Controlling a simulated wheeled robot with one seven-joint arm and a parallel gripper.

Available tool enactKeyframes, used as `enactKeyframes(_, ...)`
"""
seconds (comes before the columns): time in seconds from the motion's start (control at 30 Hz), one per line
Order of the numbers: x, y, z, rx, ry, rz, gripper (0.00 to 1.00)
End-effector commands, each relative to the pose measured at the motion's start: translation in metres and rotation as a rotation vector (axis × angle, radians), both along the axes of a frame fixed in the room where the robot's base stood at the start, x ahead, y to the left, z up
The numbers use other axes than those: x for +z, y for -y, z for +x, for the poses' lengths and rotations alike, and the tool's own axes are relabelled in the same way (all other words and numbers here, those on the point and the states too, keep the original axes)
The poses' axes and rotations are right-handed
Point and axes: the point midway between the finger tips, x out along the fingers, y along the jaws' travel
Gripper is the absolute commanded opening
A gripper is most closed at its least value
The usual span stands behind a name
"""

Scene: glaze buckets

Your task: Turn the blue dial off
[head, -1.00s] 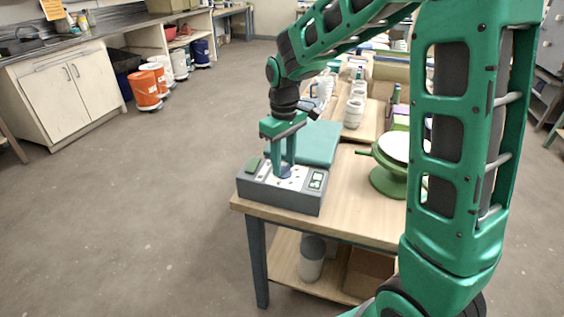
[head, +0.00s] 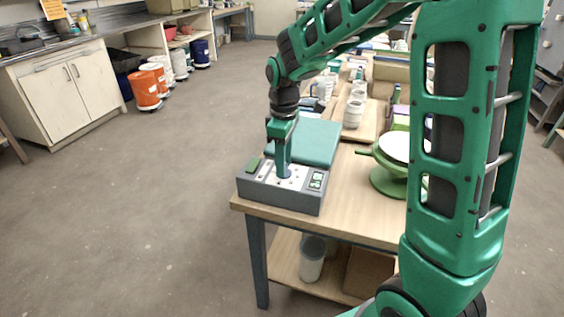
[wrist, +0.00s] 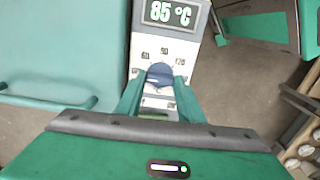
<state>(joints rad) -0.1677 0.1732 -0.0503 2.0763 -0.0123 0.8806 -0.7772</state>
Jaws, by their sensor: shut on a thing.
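The blue dial (wrist: 160,72) sits on the pale top panel of a grey control box (head: 278,197) at the table's near left corner. Small number marks ring the dial, and a display (wrist: 172,12) beyond it reads 85 °C. My gripper (wrist: 160,84) points down with one green finger on each side of the dial, shut on it. In the head view my gripper (head: 283,170) hides most of the dial, and only a bit of blue shows at the fingertips. The dial's pointer cannot be made out.
A teal slab (head: 312,140) lies behind the box. A green stand with a white disc (head: 396,145) is to the right, and white cups (head: 354,110) stand farther back. The floor left of the table is open.

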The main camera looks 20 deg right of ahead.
Motion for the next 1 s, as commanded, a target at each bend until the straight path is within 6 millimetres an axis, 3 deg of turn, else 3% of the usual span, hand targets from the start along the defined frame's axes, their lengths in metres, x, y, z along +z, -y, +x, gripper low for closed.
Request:
enactKeyframes(0.23,0.002,0.002,0.003,-0.004,0.009,0.000,0.12)
enactKeyframes(0.27,0.002,0.002,0.003,-0.004,0.009,0.000,0.39)
enactKeyframes(0.33,0.002,0.002,0.003,-0.004,0.007,-0.001,0.53)
enactKeyframes(0.73,0.007,0.001,0.001,-0.002,0.004,0.000,0.53)
enactKeyframes(1.0,0.052,0.001,0.003,-0.003,0.008,0.000,0.53)
